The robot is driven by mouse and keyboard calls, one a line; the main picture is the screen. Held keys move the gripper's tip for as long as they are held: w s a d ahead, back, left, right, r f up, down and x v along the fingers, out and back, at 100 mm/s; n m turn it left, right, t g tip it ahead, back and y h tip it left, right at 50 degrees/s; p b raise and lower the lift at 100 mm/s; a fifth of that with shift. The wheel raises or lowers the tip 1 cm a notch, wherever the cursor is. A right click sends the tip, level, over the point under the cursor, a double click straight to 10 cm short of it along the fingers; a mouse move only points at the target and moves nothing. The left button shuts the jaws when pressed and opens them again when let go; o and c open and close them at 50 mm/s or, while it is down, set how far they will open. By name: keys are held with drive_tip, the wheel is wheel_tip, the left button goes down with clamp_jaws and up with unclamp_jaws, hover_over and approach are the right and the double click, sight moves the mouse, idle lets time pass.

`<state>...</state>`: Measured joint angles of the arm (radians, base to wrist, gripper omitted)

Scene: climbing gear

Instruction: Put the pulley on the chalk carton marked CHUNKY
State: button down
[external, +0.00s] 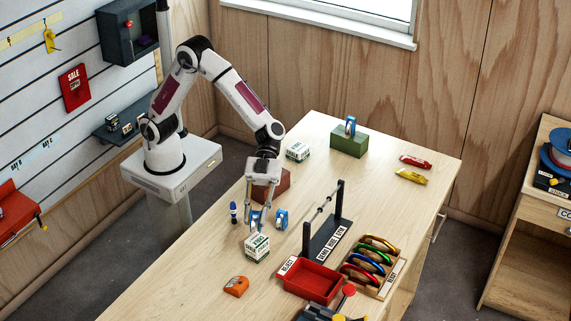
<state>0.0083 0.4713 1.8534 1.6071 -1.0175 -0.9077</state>
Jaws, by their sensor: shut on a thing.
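My gripper (258,224) points down over the near-left part of the table, shut on a blue pulley (256,217) between its fingers. A white and green chalk carton (257,249) stands just below and in front of the held pulley; I cannot tell whether they touch. A second similar chalk carton (297,152) stands farther back. The lettering on both is too small to read surely, so I cannot tell which is marked CHUNKY. Another blue pulley (281,219) stands right of my gripper, and a third blue pulley (350,127) is on a green block (349,143).
A red-brown block (289,184) is behind my gripper. A small blue bottle (233,212) stands to its left, an orange item (236,286) in front. A dark rack (326,236), red tray (313,283) and carabiner holder (371,266) fill the right. The table's back middle is fairly clear.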

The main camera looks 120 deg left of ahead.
sight(259, 217)
drive_tip(key=shift+f, duration=1.85)
drive_tip(key=shift+f, duration=0.15)
drive_tip(key=c, duration=1.8)
unclamp_jaws()
drive_tip(key=shift+r, duration=0.2)
drive_tip(key=shift+s+a+r, duration=0.2)
drive_tip(key=shift+a+r, duration=0.05)
drive_tip(key=shift+a, duration=0.4)
drive_tip(key=v, duration=1)
drive_tip(key=shift+s+a+r, duration=0.1)
drive_tip(key=shift+a+r, duration=0.05)
drive_tip(key=shift+a, duration=0.05)
